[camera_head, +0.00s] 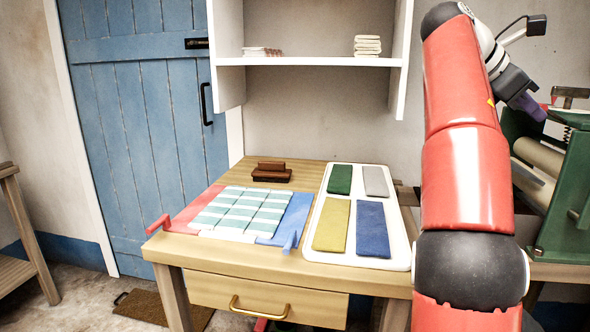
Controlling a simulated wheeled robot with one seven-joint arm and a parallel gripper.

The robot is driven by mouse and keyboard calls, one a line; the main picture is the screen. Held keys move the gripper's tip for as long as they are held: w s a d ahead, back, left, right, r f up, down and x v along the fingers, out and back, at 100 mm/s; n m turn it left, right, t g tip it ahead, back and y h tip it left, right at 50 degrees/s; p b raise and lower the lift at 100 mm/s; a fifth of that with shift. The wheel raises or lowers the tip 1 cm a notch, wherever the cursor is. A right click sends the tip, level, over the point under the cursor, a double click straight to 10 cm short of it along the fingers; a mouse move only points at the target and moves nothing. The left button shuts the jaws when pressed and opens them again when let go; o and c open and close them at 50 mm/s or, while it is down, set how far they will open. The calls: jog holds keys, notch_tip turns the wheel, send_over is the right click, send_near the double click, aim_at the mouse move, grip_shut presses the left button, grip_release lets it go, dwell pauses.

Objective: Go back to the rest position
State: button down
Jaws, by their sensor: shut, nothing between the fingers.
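My gripper (532,108) shows at the upper right, past my raised red arm. Its purple fingers point down and to the right, and they look shut and empty. It is up in the air in front of a green machine with pale rollers (545,165), well to the right of the wooden table (305,181). I cannot tell how far it is from the machine. My arm hides the table's right side and part of the machine.
On the table are a white tray (408,262) with green, grey, yellow and blue folded cloths, a striped cloth (240,212) on a red and blue board (293,212), and a brown block (271,174). White shelves (310,62) hang above. A blue door (140,130) stands left.

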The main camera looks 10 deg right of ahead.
jog(key=s+a+f+m+t+y, duration=0.2)
jog(key=s+a+f+m+y, duration=0.1)
jog(key=a+f, duration=0.7)
jog(key=s+a+f+m+t+y, duration=0.2)
jog(key=s+a+f+m+y, duration=0.2)
jog(key=f, duration=0.9)
jog(key=s+a+f+m+t+y, duration=0.3)
jog(key=s+a+f+m, duration=0.3)
jog(key=a, duration=1)
jog(key=s+f+y, duration=0.1)
jog(key=s+f, duration=0.2)
jog(key=f, duration=0.3)
jog(key=shift+s+a+f, duration=0.15)
jog(key=shift+s+f, duration=0.2)
jog(key=shift+s, duration=0.05)
